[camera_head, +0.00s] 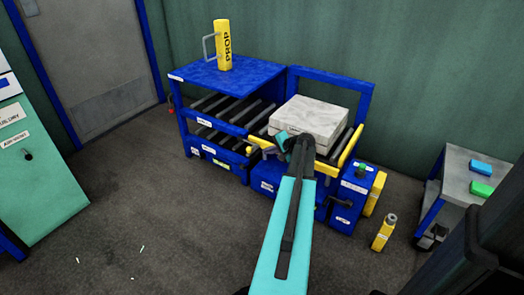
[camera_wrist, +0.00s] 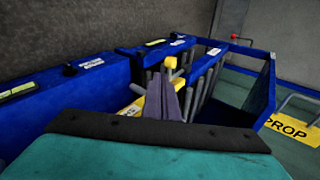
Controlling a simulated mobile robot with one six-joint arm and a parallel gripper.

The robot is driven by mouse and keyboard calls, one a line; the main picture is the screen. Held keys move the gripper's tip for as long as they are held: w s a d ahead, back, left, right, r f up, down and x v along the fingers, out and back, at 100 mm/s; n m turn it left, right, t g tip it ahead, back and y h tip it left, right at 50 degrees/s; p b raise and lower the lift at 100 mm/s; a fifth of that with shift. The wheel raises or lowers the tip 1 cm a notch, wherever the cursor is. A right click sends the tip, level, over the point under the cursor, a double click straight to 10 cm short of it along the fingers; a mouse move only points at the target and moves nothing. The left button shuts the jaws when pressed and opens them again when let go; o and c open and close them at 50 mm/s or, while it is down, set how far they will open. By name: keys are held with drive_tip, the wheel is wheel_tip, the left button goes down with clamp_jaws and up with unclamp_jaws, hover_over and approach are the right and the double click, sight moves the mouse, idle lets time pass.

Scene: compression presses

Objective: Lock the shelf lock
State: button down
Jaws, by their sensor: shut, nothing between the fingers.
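The blue shelf rack (camera_head: 232,72) has rows of grey rollers and stands beside a blue roller cart carrying a pale block. At their junction is a yellow bar with a yellow knob (camera_head: 250,150); the knob also shows in the wrist view (camera_wrist: 171,62), just beyond my fingertips. A small red-tipped lever (camera_head: 170,102) is on the rack's left side and at the far end in the wrist view (camera_wrist: 235,37). None of these is marked as the lock. My gripper (camera_head: 270,150) is shut and empty near the yellow bar; contact cannot be told.
A pale block (camera_head: 310,118) lies on the roller cart. A yellow PROP cylinder (camera_head: 223,45) stands on the rack top. A blue unit (camera_head: 350,195) and a yellow bottle (camera_head: 384,232) are at right, near a grey side table (camera_head: 455,175).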

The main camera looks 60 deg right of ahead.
drive_tip(key=shift+p+v, duration=0.35)
drive_tip(key=shift+v, duration=1.65)
